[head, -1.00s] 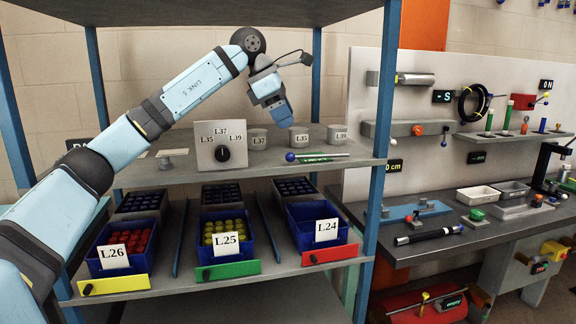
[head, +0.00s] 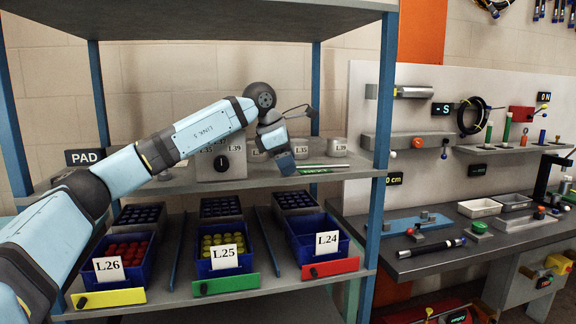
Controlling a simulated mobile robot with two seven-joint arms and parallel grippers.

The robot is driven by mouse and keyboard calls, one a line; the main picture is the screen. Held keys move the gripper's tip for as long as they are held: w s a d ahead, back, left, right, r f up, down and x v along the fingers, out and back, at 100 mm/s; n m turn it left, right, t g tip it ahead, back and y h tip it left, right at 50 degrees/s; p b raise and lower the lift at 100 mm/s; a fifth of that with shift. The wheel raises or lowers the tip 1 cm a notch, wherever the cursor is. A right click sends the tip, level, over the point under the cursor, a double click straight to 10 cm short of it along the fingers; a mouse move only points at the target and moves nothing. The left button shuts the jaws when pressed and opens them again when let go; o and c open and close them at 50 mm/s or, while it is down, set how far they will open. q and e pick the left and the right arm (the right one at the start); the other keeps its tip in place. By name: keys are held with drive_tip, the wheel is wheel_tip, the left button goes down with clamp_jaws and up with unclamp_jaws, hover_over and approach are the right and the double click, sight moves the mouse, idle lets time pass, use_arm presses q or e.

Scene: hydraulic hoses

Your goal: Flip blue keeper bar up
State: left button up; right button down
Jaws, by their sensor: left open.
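My left gripper (head: 285,162), with blue fingers, is at the right part of the middle shelf, low over its front edge and beside a green rod (head: 320,169) lying there. It is open, and I see nothing between its fingers. The blue ball end of that rod is hidden behind it. I cannot surely pick out a blue keeper bar. Thin blue bars stand between the bins, one left (head: 179,251) and one right (head: 268,238). The bars on the bin fronts are yellow (head: 108,299), green (head: 226,285) and red (head: 330,268). My right gripper is out of view.
A blue shelf post (head: 378,180) rises right of my gripper. The bench (head: 400,268) at right holds a blue plate (head: 405,225), a black cylinder and trays.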

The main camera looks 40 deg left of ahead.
use_arm(q)
drive_tip(key=shift+w+f, duration=0.15)
drive_tip(key=shift+f, duration=0.2)
drive_tip(key=shift+c, duration=0.4)
